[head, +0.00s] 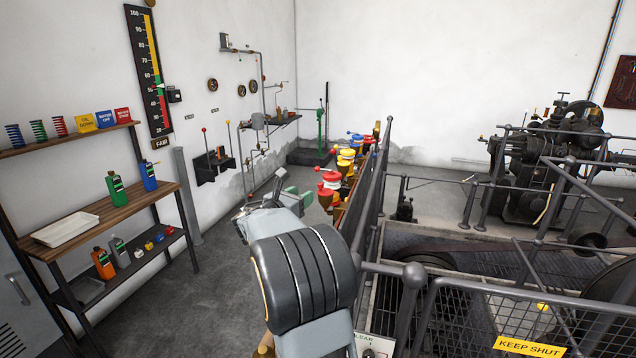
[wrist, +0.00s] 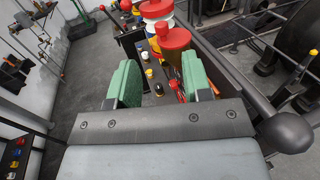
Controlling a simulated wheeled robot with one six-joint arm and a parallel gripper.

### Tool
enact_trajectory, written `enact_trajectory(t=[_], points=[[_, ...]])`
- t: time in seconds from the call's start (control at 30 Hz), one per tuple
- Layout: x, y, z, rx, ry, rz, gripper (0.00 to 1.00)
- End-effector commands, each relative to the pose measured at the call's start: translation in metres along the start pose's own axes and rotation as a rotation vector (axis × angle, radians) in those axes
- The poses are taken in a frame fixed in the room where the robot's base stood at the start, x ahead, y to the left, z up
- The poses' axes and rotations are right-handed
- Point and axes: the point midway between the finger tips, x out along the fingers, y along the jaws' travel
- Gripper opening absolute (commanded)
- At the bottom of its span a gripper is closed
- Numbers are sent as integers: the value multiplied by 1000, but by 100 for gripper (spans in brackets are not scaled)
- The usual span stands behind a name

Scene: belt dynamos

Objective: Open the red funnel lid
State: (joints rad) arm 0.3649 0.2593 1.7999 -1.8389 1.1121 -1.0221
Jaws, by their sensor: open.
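A row of funnels with coloured lids stands along a bench beside the railing. The nearest red lid (head: 325,190) sits flat on a brass-coloured body; in the wrist view this red lid (wrist: 173,38) is just beyond my fingers, near the right one. A second red lid (head: 331,176) is behind it, over a white body; it also shows in the wrist view (wrist: 156,9). Both look closed. My gripper (wrist: 160,84) is open, with green finger pads apart and nothing between them. In the head view my gripper (head: 294,198) is just left of the nearest funnel, partly hidden by my arm.
The railing (head: 370,195) runs close along the right of the funnels. Small knobs (wrist: 148,72) and a red lever (wrist: 178,91) show between my fingers. Left are a wooden shelf (head: 110,215) with bottles and open floor (head: 190,290).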

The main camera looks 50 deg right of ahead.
Motion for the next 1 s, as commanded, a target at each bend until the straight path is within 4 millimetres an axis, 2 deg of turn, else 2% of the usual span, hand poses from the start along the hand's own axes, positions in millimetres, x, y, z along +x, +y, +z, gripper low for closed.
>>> enact_trajectory(t=[0.03,0.2,0.5,0.7,1.0], points=[[12,-2,2,-1,0,-6,45],[45,-2,2,1,1,-5,45],[85,0,2,3,1,0,45],[96,0,1,3,1,3,45],[98,1,0,3,1,4,45]])
